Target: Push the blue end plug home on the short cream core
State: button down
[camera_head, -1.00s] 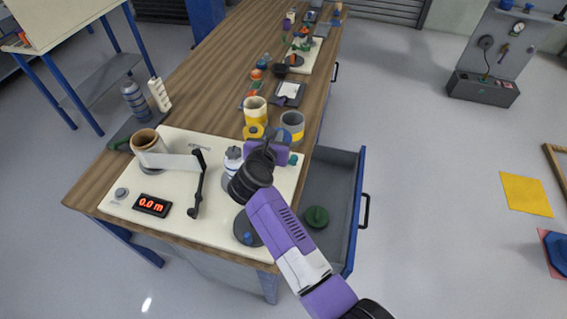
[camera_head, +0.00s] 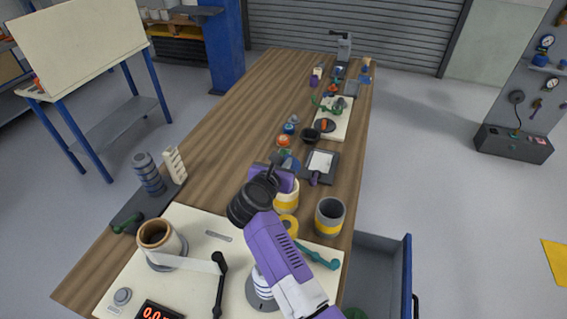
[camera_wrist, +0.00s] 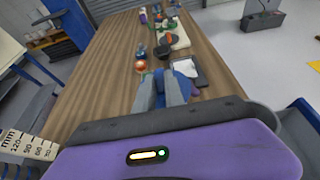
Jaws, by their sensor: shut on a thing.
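My gripper (camera_wrist: 163,92) is above the bench in the wrist view, its two grey-blue fingers close together. They are shut on a blue piece (camera_wrist: 184,66), which looks like the blue end plug; the fingers hide part of it. In the head view my gripper (camera_head: 284,167) covers part of a cream core with a yellow band (camera_head: 289,202), which stands upright on the bench, and its rim is partly hidden. I cannot tell the height of the plug above the core. Another, brown-rimmed cream core (camera_head: 160,243) stands on the cream winding board (camera_head: 205,224).
A grey cup with a yellow band (camera_head: 330,218) stands right of the cream core. A yellow ring (camera_head: 290,226) and teal tool (camera_head: 318,256) lie near it. A black tray (camera_head: 320,168) and small parts stand farther back. An open drawer (camera_head: 375,270) juts out at right.

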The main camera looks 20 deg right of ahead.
notch_tip(320, 180, down, 8)
jog(key=b, duration=0.5)
jog(key=shift+r+b, duration=0.2)
jog(key=shift+b, duration=0.2)
jog(key=shift+f, duration=0.35)
dwell(1.7)
dwell(0.4)
jog(key=c, duration=0.8)
grip_release()
jog(key=shift+o, duration=0.2)
jog(key=shift+r, duration=0.15)
jog(key=shift+r+p, duration=3.2)
jog(key=shift+r, duration=0.25)
